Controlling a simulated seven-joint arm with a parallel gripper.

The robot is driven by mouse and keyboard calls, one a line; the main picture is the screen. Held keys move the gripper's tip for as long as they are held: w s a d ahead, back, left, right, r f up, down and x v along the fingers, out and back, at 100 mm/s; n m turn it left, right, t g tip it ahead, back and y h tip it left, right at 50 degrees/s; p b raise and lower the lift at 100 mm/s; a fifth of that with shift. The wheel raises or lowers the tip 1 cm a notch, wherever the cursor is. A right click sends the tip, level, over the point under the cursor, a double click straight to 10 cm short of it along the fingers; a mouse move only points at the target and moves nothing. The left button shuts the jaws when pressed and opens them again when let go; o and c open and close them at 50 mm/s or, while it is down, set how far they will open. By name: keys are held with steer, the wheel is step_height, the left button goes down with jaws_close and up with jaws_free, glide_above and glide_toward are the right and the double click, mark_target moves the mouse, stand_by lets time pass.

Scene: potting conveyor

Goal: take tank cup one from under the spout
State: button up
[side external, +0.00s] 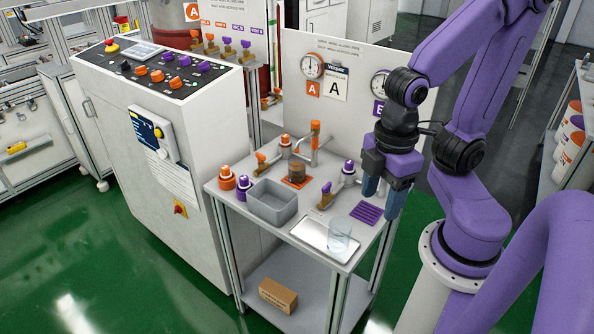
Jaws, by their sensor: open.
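A small cup with brownish contents (297,172) stands on an orange mat (291,184) beneath the orange-marked spout (303,157). I cannot read any label on it. A clear, empty-looking cup (340,238) stands on a white tray (316,240) at the front of the table. My gripper (382,197) is open and empty, its blue fingers pointing down near the table's right edge. It is to the right of both cups, close to a purple slatted mat (366,212), and apart from them.
A grey bin (272,204) sits left of the tray. Orange and purple valves (326,196) stand around the spouts. A panel with gauges (335,80) rises behind the table (225,192). A control cabinet (150,85) stands left. A cardboard box (278,295) lies on the lower shelf.

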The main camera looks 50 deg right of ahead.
steer(key=o, duration=0.4)
steer(key=w+d+f+n+t+h, duration=0.2)
steer(key=w+d+f+h, duration=0.25)
steer(key=w+h, duration=0.2)
steer(key=n+t+h, duration=0.4)
steer(key=n+t, duration=0.3)
steer(key=n, duration=0.5)
glide_toward(296, 160)
steer(key=x, duration=0.2)
steer(key=shift+d+f+y, duration=0.25)
steer(key=shift+d+f, duration=0.05)
steer(key=shift+d, duration=0.1)
steer(key=shift+x, duration=2.95)
